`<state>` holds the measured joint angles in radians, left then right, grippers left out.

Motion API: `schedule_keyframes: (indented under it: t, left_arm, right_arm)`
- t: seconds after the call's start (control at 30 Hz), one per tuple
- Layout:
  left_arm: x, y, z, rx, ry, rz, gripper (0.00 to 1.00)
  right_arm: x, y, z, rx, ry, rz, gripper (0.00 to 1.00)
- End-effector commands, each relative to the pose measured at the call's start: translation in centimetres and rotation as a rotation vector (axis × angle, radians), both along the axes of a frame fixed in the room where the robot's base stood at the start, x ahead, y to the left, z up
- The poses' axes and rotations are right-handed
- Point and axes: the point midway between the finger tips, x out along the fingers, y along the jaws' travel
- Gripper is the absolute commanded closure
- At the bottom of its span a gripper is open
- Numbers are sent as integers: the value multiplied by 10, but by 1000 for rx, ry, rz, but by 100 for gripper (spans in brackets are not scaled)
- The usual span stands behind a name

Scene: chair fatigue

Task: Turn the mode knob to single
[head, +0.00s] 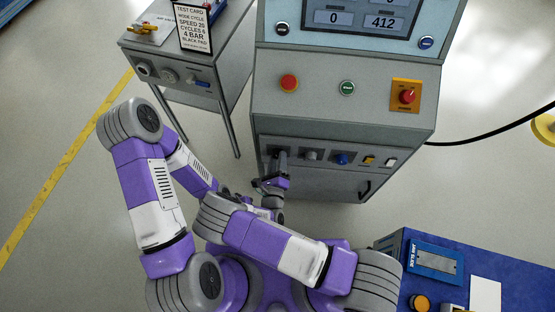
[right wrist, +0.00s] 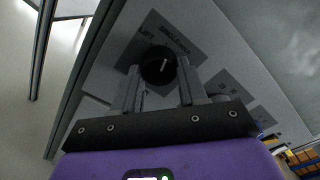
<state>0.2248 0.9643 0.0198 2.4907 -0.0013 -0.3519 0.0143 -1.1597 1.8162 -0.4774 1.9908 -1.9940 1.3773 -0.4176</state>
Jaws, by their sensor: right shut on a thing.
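The mode knob (right wrist: 158,66) is a round black knob with a short white mark, on a dark label plate (right wrist: 188,42) whose words are tilted and hard to read. My right gripper (right wrist: 160,88) is shut on the knob, one finger on each side of it. In the head view my right gripper (head: 278,166) reaches the leftmost control on the lower front panel of the grey machine (head: 345,105), and it mostly covers the knob there. My left arm folds in from the left; its gripper (head: 232,194) is largely hidden near my right arm, so its jaws cannot be made out.
Right of the knob are a grey knob (head: 311,155), a blue knob (head: 342,159) and small switches. Above are a red button (head: 289,83), a green button (head: 347,88) and a red switch on yellow (head: 406,96). A grey side table (head: 225,70) stands left, a blue bench (head: 520,265) lower right.

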Motion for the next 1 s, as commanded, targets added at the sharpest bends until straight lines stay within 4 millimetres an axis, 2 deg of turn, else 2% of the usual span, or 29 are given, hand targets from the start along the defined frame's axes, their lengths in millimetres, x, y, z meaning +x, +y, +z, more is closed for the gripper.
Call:
schedule_keyframes:
  t: [0.5, 0.53, 0.67, 1.0]
  left_arm:
    - [0, 0, 1, 0, 0, 0, 100]
    - [0, 0, 1, 0, 0, 0, 100]
    - [0, 0, 1, 0, 0, 0, 100]
    - [0, 0, 2, 0, 0, 0, 100]
  right_arm:
    - [0, -1, 0, -20, 2, -1, 88]
    - [0, -1, 0, -20, 2, -1, 53]
    - [0, -1, 0, -20, 2, -1, 34]
    - [0, 0, 1, -19, 1, -1, 33]
